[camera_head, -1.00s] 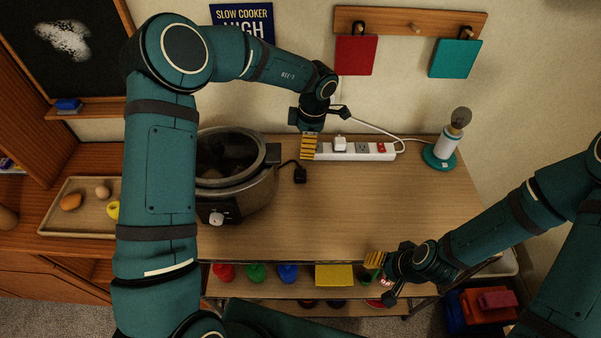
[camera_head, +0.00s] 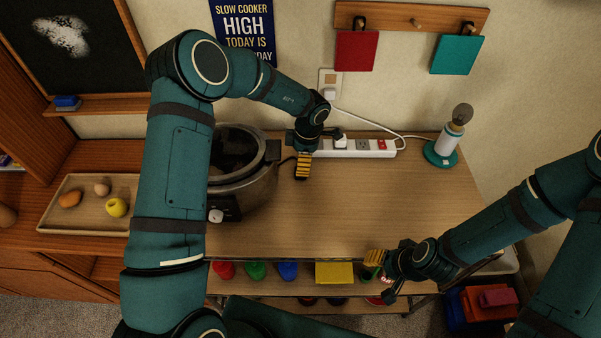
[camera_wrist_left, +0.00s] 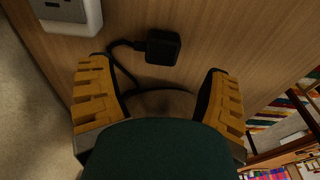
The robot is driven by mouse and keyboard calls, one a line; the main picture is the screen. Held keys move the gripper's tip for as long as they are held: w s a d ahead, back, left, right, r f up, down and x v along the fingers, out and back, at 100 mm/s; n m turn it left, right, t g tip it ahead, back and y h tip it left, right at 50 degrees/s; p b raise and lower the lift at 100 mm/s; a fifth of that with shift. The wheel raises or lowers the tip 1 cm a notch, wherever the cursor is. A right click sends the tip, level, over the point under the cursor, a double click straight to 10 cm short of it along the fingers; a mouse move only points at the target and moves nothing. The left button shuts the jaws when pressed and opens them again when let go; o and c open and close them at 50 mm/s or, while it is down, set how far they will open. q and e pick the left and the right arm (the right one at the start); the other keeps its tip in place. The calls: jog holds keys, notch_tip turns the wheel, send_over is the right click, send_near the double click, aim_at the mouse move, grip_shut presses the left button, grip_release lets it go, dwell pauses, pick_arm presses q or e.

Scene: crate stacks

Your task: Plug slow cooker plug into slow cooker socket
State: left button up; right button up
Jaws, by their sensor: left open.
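The slow cooker (camera_head: 262,190) is a grey pot with a dark inside and a front knob. Its black plug (camera_wrist_left: 163,47) lies on the wooden tabletop in the left wrist view, with a black cord running from its left side. In the head view my left gripper hides the plug. My left gripper (camera_head: 303,166) is open and points down, right of the cooker. In the left wrist view the plug is beyond the two orange fingers (camera_wrist_left: 160,100), between their lines and untouched. The white power strip (camera_head: 384,154) lies behind; its end (camera_wrist_left: 75,25) shows a grey socket (camera_wrist_left: 62,6). My right gripper (camera_head: 378,275) hangs near the front edge.
A lamp (camera_head: 440,150) stands at the right. A tray (camera_head: 68,226) is at the left. The tabletop's middle is clear.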

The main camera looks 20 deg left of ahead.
pick_arm(q)
jog(key=shift+s+a+f, duration=0.1)
jog(key=shift+f, duration=1.2)
jog(key=shift+s+a+f, duration=0.1)
jog(key=shift+f, duration=1.2)
jog(key=c, duration=1.2)
